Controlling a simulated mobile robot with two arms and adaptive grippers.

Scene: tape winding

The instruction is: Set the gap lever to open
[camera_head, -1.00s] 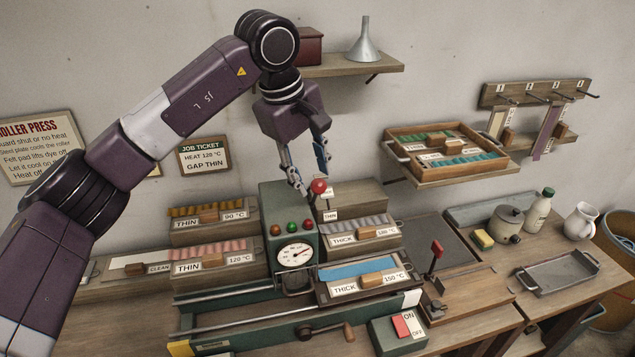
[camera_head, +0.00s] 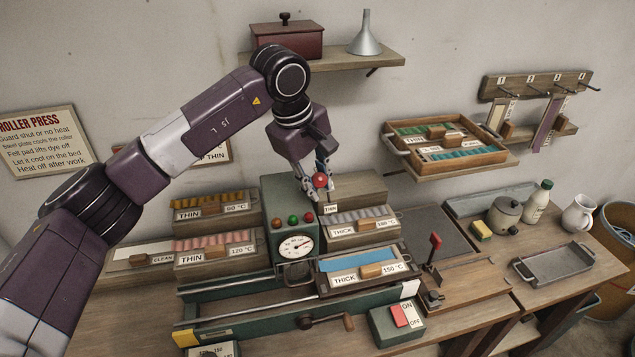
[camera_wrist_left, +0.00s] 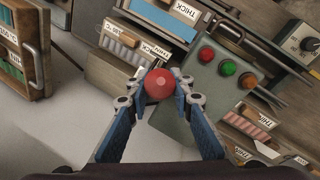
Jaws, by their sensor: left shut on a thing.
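The gap lever has a round red knob (camera_head: 320,180) and stands beside the top of the green press housing (camera_head: 285,205). A small THIN label (camera_head: 331,208) shows just below the knob. My left gripper (camera_head: 322,178) comes down from above with its fingers around the knob. In the left wrist view the red knob (camera_wrist_left: 159,84) sits between the two blue-grey fingertips (camera_wrist_left: 160,90), which touch its sides. The lever's shaft is mostly hidden by the fingers. My right gripper is not in view.
Labelled THIN and THICK drawers stand on both sides of the housing. A wall shelf (camera_head: 350,64) with a funnel (camera_head: 364,38) is above my gripper.

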